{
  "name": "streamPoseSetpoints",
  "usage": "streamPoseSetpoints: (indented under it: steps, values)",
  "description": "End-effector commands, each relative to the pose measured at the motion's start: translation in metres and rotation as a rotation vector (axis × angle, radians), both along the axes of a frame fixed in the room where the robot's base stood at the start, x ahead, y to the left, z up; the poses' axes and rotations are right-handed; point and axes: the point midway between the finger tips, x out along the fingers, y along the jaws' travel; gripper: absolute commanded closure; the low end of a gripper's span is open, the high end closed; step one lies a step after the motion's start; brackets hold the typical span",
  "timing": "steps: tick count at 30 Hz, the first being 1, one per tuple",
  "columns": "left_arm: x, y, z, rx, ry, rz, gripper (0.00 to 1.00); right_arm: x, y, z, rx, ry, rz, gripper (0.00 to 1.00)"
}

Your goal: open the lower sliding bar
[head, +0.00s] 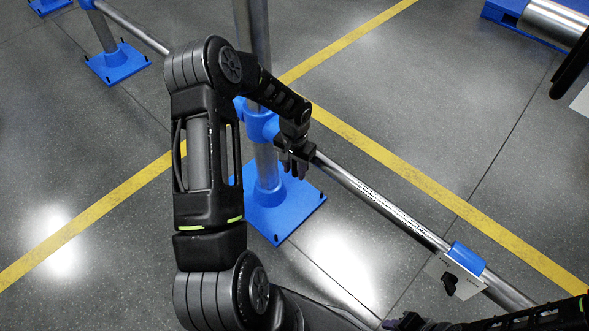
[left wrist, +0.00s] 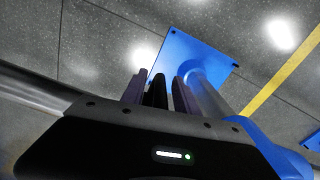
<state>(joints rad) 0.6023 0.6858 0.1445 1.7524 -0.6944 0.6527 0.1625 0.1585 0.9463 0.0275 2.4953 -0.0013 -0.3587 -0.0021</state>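A grey metal bar (head: 385,207) runs from a blue clamp (head: 262,125) on the upright post down to the lower right. A blue sleeve with a pale plate and black latch (head: 450,284) sits on it near the right end. My left gripper (head: 295,168) is at the bar's post end, just beside the clamp, fingers pointing down. In the left wrist view its fingers (left wrist: 158,92) stand a little apart, with nothing clearly held. The gripper body hides where they meet the bar. My right gripper (head: 400,322) shows only partly at the bottom edge; its fingers are unclear.
The post stands on a blue base plate (head: 285,212), also in the left wrist view (left wrist: 178,55). Another blue-footed post (head: 118,62) is at the upper left. A blue pallet with a metal cylinder (head: 552,22) is at the upper right. The floor beyond the bar is clear.

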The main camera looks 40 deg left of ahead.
Motion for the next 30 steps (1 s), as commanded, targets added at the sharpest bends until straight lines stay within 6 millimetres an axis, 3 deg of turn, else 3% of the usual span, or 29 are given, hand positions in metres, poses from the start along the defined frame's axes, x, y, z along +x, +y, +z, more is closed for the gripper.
streamPoseSetpoints:
  steps: [7,20,30]
  values:
    - [0.0002,0.0001,-0.0002,0.0,0.0,0.0,0.65,0.0,0.0001,0.0001,0.0,0.0,0.0,0.69]
    - [0.0002,0.0004,0.0001,0.001,0.0,0.0,1.0,0.0,-0.0001,0.0002,0.0,0.0,0.0,0.69]
    - [0.0002,0.0011,0.0003,0.001,-0.001,0.002,1.0,0.0,0.0,0.0002,0.0,0.0,0.0,0.69]
